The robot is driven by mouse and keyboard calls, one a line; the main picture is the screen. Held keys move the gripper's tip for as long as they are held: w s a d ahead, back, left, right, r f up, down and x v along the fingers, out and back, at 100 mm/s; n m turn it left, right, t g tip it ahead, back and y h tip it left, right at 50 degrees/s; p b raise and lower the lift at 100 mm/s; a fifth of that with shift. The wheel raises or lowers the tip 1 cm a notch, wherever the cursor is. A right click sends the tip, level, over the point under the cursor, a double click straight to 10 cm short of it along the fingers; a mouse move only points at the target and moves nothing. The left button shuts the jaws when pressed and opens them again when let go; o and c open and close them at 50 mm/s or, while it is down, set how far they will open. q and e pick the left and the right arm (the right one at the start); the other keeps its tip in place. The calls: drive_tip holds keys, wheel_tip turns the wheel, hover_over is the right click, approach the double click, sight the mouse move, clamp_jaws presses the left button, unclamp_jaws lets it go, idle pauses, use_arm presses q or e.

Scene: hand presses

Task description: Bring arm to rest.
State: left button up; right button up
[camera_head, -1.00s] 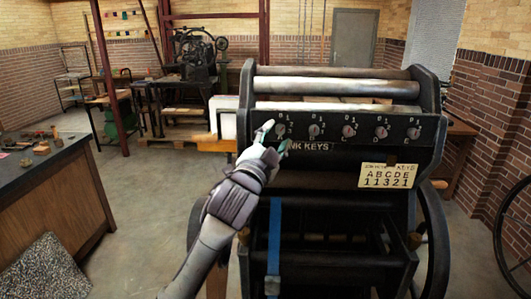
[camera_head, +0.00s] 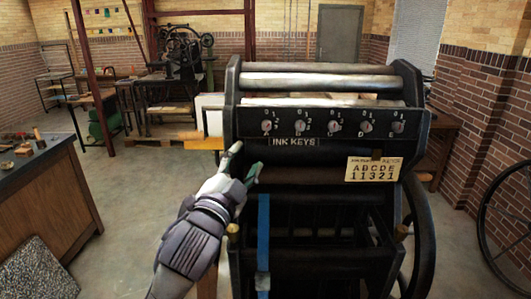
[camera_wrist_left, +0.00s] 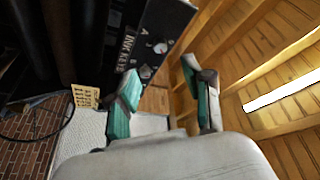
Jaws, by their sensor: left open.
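My left gripper (camera_head: 243,162) is open and empty in the head view. It is in front of the left end of the black hand press (camera_head: 330,190), below the row of ink keys (camera_head: 335,127). In the left wrist view its two teal-padded fingers (camera_wrist_left: 160,95) are spread apart with nothing between them. The ink key panel also shows in that view (camera_wrist_left: 150,40), beyond the fingers. My right gripper is in neither view.
A yellow card (camera_head: 373,169) reading ABCDE 11321 is on the press front. A blue strap (camera_head: 263,240) hangs below the gripper. A wooden-sided workbench (camera_head: 50,200) stands at the left, with open floor between it and the press. A large wheel (camera_head: 505,220) is at the right.

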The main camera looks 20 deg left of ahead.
use_arm(q)
drive_tip(key=w+a+f+n+g, duration=0.1)
drive_tip(key=w+f+g, duration=0.2)
drive_tip(key=f, duration=1.1)
drive_tip(key=w+a+f+n+g, duration=0.1)
drive_tip(key=w+f+g, duration=0.2)
drive_tip(key=f, duration=1.1)
drive_tip(key=s+a+f+n+g+y+b, duration=0.1)
drive_tip(key=s+f+n+g, duration=0.15)
drive_tip(key=s+f, duration=0.95)
drive_tip(key=s+f+n+g+b, duration=0.15)
drive_tip(key=f+g, duration=0.25)
drive_tip(key=f, duration=1.8)
drive_tip(key=s+f+g, duration=0.3)
drive_tip(key=s+f, duration=1)
drive_tip(key=s, duration=0.2)
drive_tip(key=s+f+n+g, duration=0.1)
drive_tip(key=s+f, duration=0.3)
drive_tip(key=s, duration=0.9)
drive_tip(key=s+f+n+g, duration=0.1)
drive_tip(key=s+f+g, duration=0.2)
drive_tip(key=s, duration=1)
wheel_tip(320, 180, down, 2)
drive_tip(key=shift+d+f, duration=0.1)
drive_tip(key=shift+d, duration=0.1)
